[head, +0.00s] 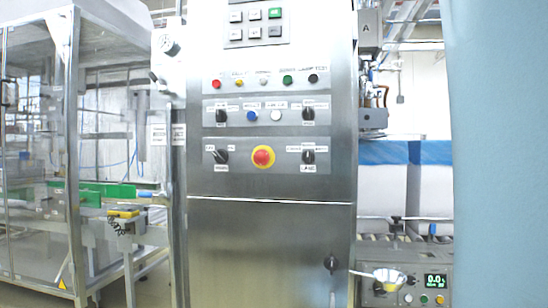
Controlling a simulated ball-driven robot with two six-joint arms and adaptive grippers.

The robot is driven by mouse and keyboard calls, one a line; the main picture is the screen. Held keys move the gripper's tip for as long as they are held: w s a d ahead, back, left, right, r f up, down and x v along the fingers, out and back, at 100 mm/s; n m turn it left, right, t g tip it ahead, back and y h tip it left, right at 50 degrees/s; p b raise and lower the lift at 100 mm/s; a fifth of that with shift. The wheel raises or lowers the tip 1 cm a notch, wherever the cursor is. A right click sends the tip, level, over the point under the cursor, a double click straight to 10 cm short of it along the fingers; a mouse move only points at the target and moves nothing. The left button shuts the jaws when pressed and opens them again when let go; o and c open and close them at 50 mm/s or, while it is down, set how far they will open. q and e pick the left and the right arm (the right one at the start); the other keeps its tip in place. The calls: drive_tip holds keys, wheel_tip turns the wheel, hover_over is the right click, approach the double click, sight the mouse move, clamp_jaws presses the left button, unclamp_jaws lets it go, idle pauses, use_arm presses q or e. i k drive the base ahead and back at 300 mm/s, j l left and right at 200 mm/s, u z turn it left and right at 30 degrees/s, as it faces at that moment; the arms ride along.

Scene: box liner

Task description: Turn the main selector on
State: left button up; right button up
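A grey control cabinet stands in the middle of the head view, with a panel (284,95) of lamps, buttons and rotary selectors. Black selectors sit at the middle left (221,116), middle right (308,114), lower left (221,156) and lower right (308,157). The lower left knob looks tilted; the lower right one looks about upright. Another dark rotary handle (331,264) is on the lower door. The labels are too small to read, so I cannot tell which is the main selector. Neither of my grippers is in view.
A red emergency button on yellow (263,157) sits between the lower selectors. A glass enclosure (35,150) and conveyor stand left. A smaller control box with a display (435,282) is at lower right. A pale blue surface (500,150) fills the right edge.

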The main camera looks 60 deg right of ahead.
sight(220, 156)
drive_tip(key=z, duration=1.8)
drive_tip(key=i+j, duration=0.2)
drive_tip(key=j, duration=0.1)
